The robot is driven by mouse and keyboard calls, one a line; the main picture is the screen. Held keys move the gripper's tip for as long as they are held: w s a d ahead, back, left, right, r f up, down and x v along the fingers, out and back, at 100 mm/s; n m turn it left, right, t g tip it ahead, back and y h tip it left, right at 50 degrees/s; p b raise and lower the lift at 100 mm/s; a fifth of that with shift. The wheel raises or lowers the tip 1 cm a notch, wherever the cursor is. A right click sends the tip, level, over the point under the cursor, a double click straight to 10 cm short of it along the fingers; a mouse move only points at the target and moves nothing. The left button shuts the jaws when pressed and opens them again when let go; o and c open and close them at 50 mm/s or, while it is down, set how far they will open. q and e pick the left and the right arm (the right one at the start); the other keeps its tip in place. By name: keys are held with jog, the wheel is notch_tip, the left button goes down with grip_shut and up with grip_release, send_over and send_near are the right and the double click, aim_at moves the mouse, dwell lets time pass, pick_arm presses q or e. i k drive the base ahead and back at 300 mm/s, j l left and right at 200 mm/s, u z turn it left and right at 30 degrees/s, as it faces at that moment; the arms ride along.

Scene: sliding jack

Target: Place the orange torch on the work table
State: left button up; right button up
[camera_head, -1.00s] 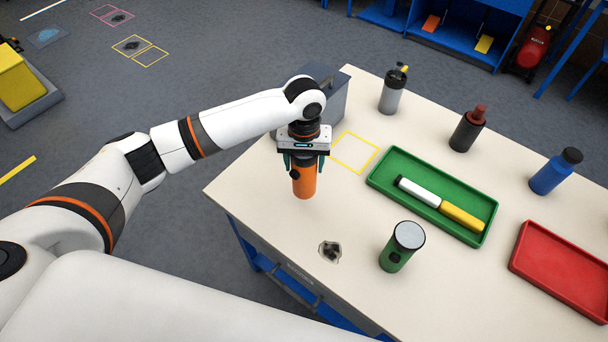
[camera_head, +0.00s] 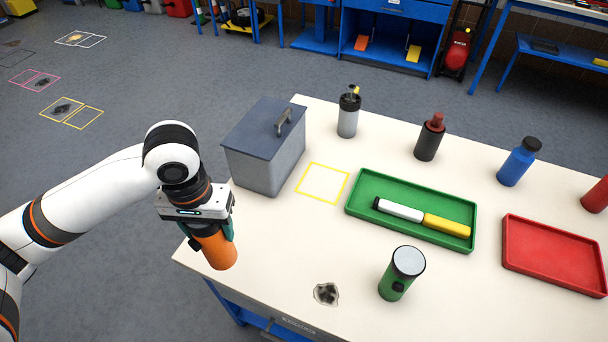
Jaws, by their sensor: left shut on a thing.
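My left gripper (camera_head: 208,232) is shut on the orange torch (camera_head: 217,251) and holds it by its upper part. The torch points downward with a slight tilt, its lower end over the left corner of the work table (camera_head: 270,245). I cannot tell whether it touches the tabletop. The gripper fingers and body hide the torch's upper end. My right gripper is not in view.
A grey lidded box (camera_head: 265,150) stands behind the torch, beside a yellow outlined square (camera_head: 322,183). A green torch (camera_head: 401,273) stands at the front, near a dark patch (camera_head: 326,293). A green tray (camera_head: 365,207), red tray (camera_head: 552,255) and several bottles occupy the right.

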aim_at(320, 189)
jog(key=i+j+z, duration=0.15)
jog(key=j+z, duration=0.25)
jog(key=j, duration=0.15)
jog(key=j+z, duration=0.4)
jog(key=j, duration=0.15)
jog(key=z, duration=0.7)
